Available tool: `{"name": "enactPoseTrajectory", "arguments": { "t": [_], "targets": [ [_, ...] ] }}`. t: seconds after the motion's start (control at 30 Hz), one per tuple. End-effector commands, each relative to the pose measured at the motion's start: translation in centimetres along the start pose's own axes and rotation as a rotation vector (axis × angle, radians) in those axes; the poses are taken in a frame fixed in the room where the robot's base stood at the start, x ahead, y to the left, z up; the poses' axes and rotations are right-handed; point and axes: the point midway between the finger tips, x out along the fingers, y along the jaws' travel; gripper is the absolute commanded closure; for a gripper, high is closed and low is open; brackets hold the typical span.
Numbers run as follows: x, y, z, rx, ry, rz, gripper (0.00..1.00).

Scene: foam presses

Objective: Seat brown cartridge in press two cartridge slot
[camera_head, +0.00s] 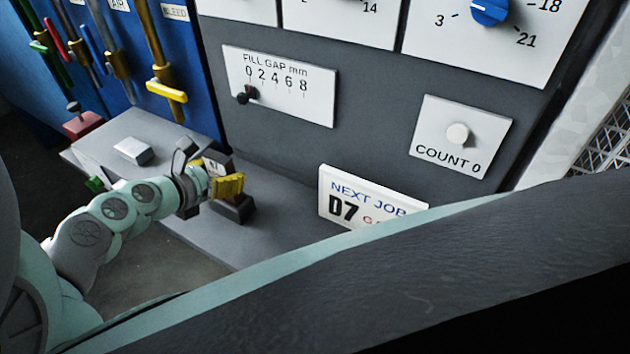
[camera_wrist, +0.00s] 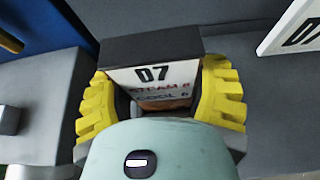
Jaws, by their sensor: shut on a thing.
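My gripper (camera_head: 228,186) is over the grey ledge, and its yellow fingers also show in the wrist view (camera_wrist: 160,85). They are shut on the brown cartridge (camera_wrist: 165,105), of which only a brown strip shows between the fingers. Just beyond the strip is a white label (camera_wrist: 152,74) reading D7, STEAM and COOL, under a dark block face (camera_wrist: 150,45). I cannot tell whether label and block belong to the cartridge. In the head view a dark block (camera_head: 238,209) sits on the ledge just below the fingers. The slot opening is hidden, so seating cannot be told.
The grey ledge (camera_head: 215,235) runs along the dark press front. A pale block (camera_head: 133,151) lies left of my gripper. Blue panels with coloured levers (camera_head: 167,90) rise behind at left.

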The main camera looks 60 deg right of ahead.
Motion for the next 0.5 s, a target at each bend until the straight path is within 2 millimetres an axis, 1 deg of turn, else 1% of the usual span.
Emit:
{"name": "enactPoseTrajectory", "arguments": {
  "t": [0.07, 0.23, 0.33, 0.5],
  "targets": [
    [0.5, -0.3, -0.8, -0.001, 0.001, -0.007, 0.75],
    [1.2, -0.1, -2.3, -0.001, 0.0, -0.002, 0.75],
    [1.4, -0.2, -2.8, 0.001, 0.001, -0.005, 0.75],
    [1.5, -0.3, -2.9, 0.003, 0.001, -0.006, 0.75]
  ]
}}
